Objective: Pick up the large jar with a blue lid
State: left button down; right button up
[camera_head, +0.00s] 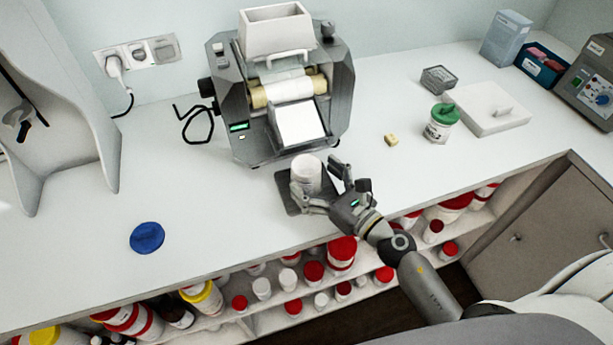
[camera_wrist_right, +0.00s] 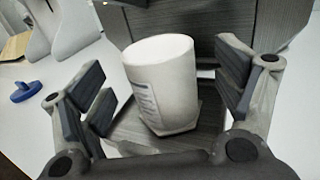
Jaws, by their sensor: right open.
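A white open jar (camera_head: 306,174) stands without a lid on a dark grey tray (camera_head: 292,204) in front of the mill. A blue lid (camera_head: 147,237) lies apart from it on the counter at the left. My right gripper (camera_head: 322,184) is open, with its fingers on either side of the jar. In the right wrist view the jar (camera_wrist_right: 163,85) stands between the spread finger pads, with visible gaps on both sides. It bears a printed label on its left side. The blue lid (camera_wrist_right: 28,91) also shows there at the left edge. My left gripper is not in view.
The mill (camera_head: 280,90) stands right behind the jar. A jar with a green lid (camera_head: 441,123), a small yellowish block (camera_head: 391,140) and a white scale (camera_head: 488,108) are to the right. Several red-lidded jars fill the shelf below. The counter's left part is mostly clear.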

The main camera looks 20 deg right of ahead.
aim_at(297, 163)
jog(key=x, duration=0.3)
jog(key=shift+w+a+f+p, duration=0.1)
jog(key=shift+w+f+p, duration=0.1)
jog(key=shift+p, duration=0.15)
jog(key=shift+s, duration=0.1)
jog(key=c, duration=1.1)
